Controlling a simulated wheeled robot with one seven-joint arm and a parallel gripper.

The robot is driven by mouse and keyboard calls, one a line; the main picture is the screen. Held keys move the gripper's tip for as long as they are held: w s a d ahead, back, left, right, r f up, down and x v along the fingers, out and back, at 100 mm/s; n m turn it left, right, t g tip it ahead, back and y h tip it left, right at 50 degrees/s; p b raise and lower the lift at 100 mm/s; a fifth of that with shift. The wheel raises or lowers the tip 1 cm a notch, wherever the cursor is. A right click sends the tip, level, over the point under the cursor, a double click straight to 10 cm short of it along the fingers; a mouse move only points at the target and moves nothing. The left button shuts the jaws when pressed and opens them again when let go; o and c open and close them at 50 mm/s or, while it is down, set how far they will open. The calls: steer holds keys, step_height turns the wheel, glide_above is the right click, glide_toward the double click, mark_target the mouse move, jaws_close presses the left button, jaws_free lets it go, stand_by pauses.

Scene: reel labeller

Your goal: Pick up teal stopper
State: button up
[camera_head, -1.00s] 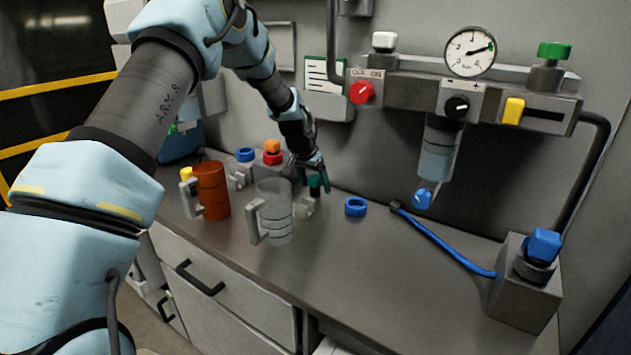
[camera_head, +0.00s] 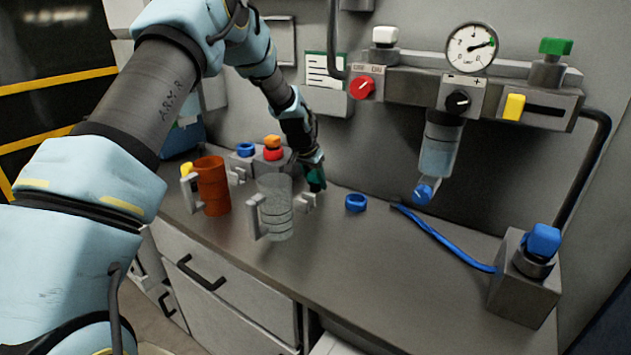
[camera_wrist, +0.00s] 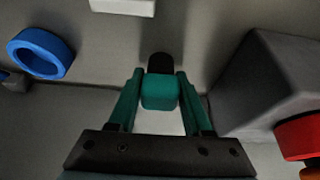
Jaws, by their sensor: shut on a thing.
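The teal stopper (camera_wrist: 159,92) is a small teal block with a dark end, between the two teal fingers of my gripper (camera_wrist: 160,88) in the wrist view. The fingers are shut on its sides. In the head view my gripper (camera_head: 315,178) is at the back of the counter, behind the clear jug and left of the blue ring. The stopper is mostly hidden by the fingers there. I cannot tell whether the stopper is clear of the surface under it.
A clear jug (camera_head: 275,208) and a brown jug (camera_head: 211,186) stand left of my gripper. A grey box with a red knob (camera_head: 273,154) is close by. A blue ring (camera_head: 356,202) and a blue hose (camera_head: 440,238) lie to the right. The counter's front middle (camera_head: 350,265) is clear.

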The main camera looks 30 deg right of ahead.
jaws_close()
steer(key=shift+r, duration=0.1)
step_height(320, 180, up, 11)
steer(key=b, duration=0.3)
steer(key=shift+r, duration=0.2)
steer(key=w+a+b, duration=0.2)
steer(key=w+a, duration=0.1)
steer(key=a, duration=0.5)
steer(key=w+a+b, duration=0.2)
steer(key=w+a, duration=0.2)
steer(key=a, duration=0.4)
steer(key=shift+a+r+b, duration=0.2)
steer(key=shift+a+b, duration=0.1)
steer(key=shift+b, duration=0.05)
steer(key=shift+w, duration=0.1)
